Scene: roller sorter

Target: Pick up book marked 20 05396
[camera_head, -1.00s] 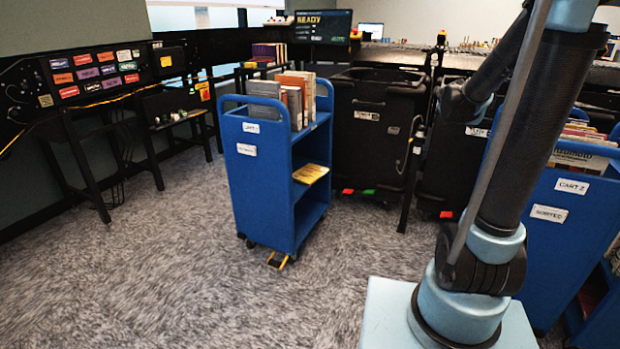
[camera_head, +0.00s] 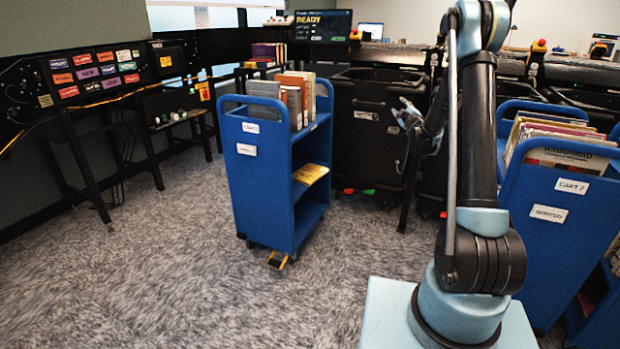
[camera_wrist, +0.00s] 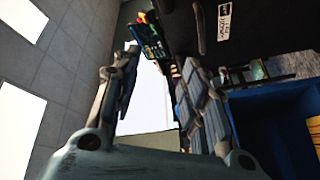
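Several grey and orange books (camera_head: 298,86) stand upright on the top shelf of the blue cart (camera_head: 262,175) in the head view. A yellow book (camera_head: 311,173) lies flat on its lower shelf. I cannot read the number 20 05396 on any book. My gripper (camera_head: 407,115) is in front of the dark bins, to the right of the cart and clear of its books. In the wrist view my gripper (camera_wrist: 160,85) has its two fingers apart with nothing between them. That view shows part of the blue cart (camera_wrist: 265,125) and the yellow book (camera_wrist: 314,134) at the right edge.
A blue cart marked Cart 2 (camera_head: 552,215) with several books stands close to my arm on the right. Dark wheeled bins (camera_head: 368,125) stand behind the first cart. A panel of coloured labels (camera_head: 90,75) is at the left. The carpet (camera_head: 160,270) in front is clear.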

